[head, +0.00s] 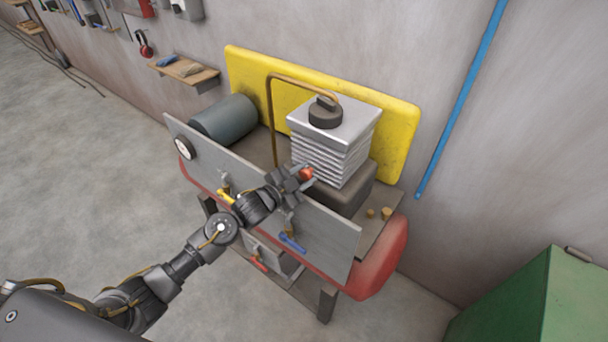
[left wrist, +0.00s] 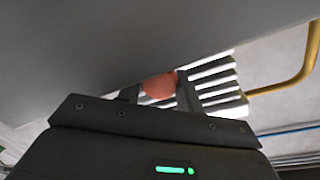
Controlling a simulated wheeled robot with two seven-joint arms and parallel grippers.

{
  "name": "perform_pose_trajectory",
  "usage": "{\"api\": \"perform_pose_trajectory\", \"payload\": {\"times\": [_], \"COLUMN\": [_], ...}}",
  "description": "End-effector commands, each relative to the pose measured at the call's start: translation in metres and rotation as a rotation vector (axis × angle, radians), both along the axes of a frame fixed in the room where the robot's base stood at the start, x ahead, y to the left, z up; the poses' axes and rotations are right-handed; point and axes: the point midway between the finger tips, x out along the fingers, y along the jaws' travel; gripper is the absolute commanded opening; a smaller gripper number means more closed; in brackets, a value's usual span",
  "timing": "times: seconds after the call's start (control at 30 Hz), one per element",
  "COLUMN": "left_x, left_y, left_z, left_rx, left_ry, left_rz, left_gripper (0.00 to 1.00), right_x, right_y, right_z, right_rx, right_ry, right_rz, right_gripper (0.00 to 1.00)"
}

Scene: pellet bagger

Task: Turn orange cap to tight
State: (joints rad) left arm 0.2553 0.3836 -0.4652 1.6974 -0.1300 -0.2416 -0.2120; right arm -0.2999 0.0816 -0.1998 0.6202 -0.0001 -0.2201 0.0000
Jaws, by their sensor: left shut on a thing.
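The orange cap (head: 306,174) is at the upper edge of the grey front panel, just in front of the white finned block, in the head view. My left gripper (head: 300,176) reaches over the panel and is shut on the cap. In the left wrist view the round face of the orange cap (left wrist: 159,85) shows between the two fingers (left wrist: 158,95). What the cap sits on is hidden by the gripper and the panel. I cannot tell its turn angle. My right gripper is not in view.
The finned block (head: 330,150) with a dark knob (head: 325,112) stands right behind the cap. A brown pipe (head: 270,110) arches beside it. The grey panel (head: 320,232) carries a gauge (head: 184,147), a yellow handle (head: 226,196) and a blue handle (head: 292,242). A green cabinet (head: 540,300) stands at right.

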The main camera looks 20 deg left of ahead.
Motion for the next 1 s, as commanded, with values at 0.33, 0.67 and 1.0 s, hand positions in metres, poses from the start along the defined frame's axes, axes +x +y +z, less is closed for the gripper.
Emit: {"api": "perform_pose_trajectory", "payload": {"times": [0.33, 0.67, 1.0], "left_x": [-0.0017, -0.0020, -0.0023], "left_y": [-0.0021, -0.0021, -0.0022], "left_z": [-0.0032, -0.0039, -0.0048], "left_rx": [0.093, 0.104, 0.104], "left_ry": [-0.031, -0.033, -0.030], "left_rz": [-0.005, -0.005, -0.006], "left_gripper": [0.13, 0.13, 0.55], "right_x": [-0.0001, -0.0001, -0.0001], "right_y": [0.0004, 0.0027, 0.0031], "right_z": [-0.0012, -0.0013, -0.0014], "right_rx": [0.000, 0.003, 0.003], "right_ry": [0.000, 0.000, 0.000], "right_rz": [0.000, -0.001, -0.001], "right_gripper": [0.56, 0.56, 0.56]}}
